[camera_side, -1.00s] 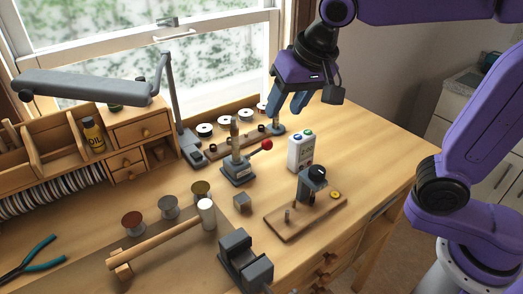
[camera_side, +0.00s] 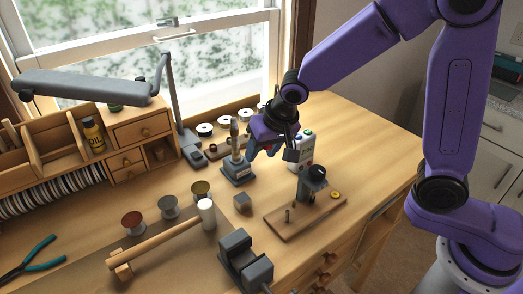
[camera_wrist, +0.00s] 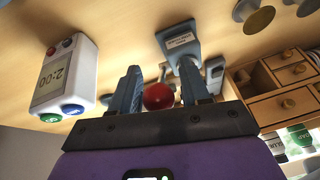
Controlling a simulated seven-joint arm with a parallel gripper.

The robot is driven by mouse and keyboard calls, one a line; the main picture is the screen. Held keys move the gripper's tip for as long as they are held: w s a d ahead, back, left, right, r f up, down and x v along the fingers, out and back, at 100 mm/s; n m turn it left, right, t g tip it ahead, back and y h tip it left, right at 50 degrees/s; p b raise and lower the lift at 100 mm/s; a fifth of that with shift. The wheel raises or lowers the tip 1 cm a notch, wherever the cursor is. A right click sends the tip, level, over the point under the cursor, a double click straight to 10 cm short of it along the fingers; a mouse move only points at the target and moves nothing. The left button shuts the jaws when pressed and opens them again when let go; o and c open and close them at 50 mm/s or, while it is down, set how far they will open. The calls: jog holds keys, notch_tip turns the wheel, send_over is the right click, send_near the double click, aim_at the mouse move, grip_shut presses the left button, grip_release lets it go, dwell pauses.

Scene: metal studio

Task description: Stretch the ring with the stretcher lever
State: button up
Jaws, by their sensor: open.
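The ring stretcher stands on the bench with a grey base (camera_side: 238,174) and an upright tapered post (camera_side: 234,133). In the wrist view its labelled base (camera_wrist: 179,41) is above the fingers. The lever's red ball knob (camera_wrist: 158,97) lies between my two open fingers in the wrist view, with a gap at each side. In the side view my gripper (camera_side: 261,153) is at the lever, just right of the post, and mostly covers the knob. I cannot make out the ring on the post.
A white timer (camera_wrist: 68,76) stands close beside my gripper. A small wooden board with a black-topped tool (camera_side: 305,212) is nearer the front, with a grey metal block (camera_side: 242,204) to its left. A mallet (camera_side: 170,236) lies at front left.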

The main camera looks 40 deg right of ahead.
jog(key=shift+w+f, duration=0.15)
jog(key=shift+f, duration=0.15)
grip_shut()
jog(key=shift+w+r, duration=0.6)
jog(key=shift+w, duration=0.05)
grip_release()
jog(key=shift+s, duration=0.1)
jog(key=v, duration=1.7)
jog(key=shift+r, duration=0.2)
